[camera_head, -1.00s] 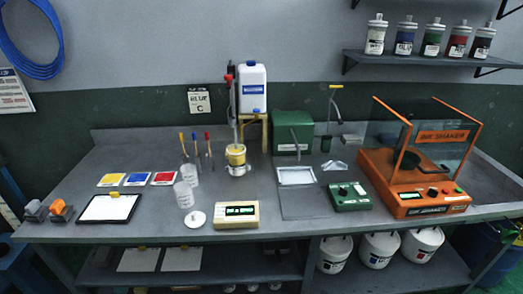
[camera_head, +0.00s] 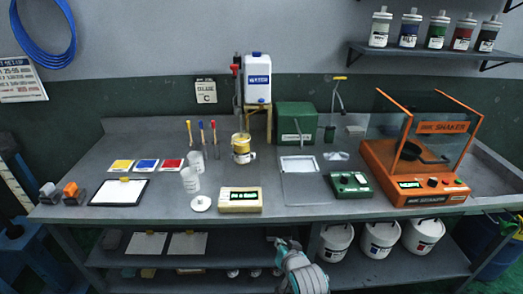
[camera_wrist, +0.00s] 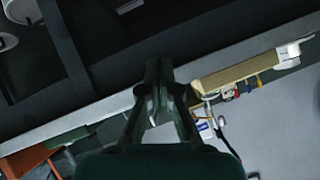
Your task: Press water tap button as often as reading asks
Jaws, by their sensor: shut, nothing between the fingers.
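The white water container (camera_head: 257,78) with a blue label stands on a wooden stand at the back of the bench. I cannot make out its tap or button. A yellow cup (camera_head: 241,150) stands in front of it under a thin upright stand with a red part. A beige box with a dark display (camera_head: 240,199) sits at the front edge; its green reading is too small to read. My gripper (camera_head: 276,241) is shut and empty at the bench's front edge, right of the beige box. In the wrist view my gripper (camera_wrist: 158,70) points past the bench edge.
The orange shaker (camera_head: 385,155) stands right, with a green control box (camera_head: 348,184) beside it. Left lie colour cards (camera_head: 147,165), clear cups (camera_head: 191,180) and a clipboard (camera_head: 118,192). White buckets (camera_head: 380,240) stand on the lower shelf. Bench space behind the cards is clear.

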